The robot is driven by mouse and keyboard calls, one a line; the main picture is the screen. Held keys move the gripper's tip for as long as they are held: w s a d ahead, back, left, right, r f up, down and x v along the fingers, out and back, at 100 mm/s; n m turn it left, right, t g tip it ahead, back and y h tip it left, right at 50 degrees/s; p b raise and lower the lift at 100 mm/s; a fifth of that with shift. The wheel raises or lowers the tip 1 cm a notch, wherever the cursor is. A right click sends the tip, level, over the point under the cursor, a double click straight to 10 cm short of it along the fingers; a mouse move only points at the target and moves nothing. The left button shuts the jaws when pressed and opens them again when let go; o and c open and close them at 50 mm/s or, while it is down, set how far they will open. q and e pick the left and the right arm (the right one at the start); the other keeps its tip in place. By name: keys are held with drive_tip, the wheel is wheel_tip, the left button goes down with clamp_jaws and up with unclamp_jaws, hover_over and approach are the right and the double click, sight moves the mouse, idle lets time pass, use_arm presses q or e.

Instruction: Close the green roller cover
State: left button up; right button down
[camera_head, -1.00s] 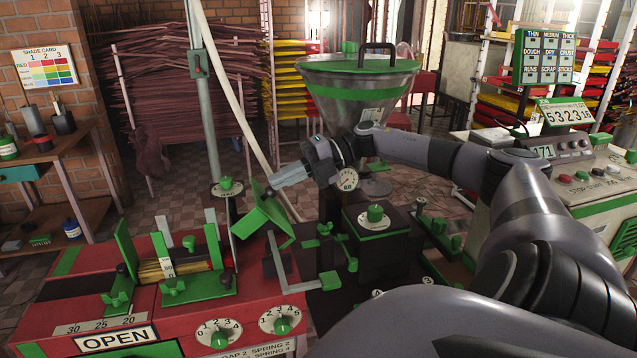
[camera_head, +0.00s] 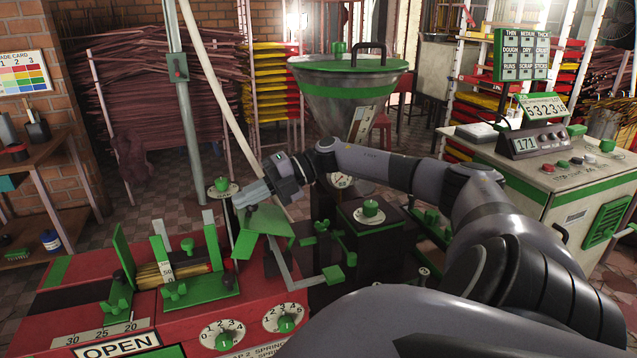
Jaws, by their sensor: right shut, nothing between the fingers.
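The green roller cover (camera_head: 262,221) is a bent green plate at the right end of the red machine (camera_head: 190,318). Its broad face now lies fairly flat, tilted a little, with a lower flap on its left side. My right gripper (camera_head: 242,200) is shut and empty. Its fingertips are at the cover's upper left edge, against it or just above it; I cannot tell if they touch. The rollers under the cover are hidden. My left gripper is out of view.
A green-knobbed post (camera_head: 222,185) stands just behind my right gripper. Green upright plates and an incense bundle (camera_head: 168,271) are left of the cover. A dark block with a green knob (camera_head: 370,212) and a large hopper (camera_head: 350,95) stand to the right and behind.

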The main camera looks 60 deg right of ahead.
drive_tip(key=shift+w+a+f, duration=0.25)
drive_tip(key=shift+a+f, duration=0.05)
drive_tip(key=shift+f, duration=0.15)
drive_tip(key=shift+a+f, duration=0.1)
idle(0.6)
idle(0.4)
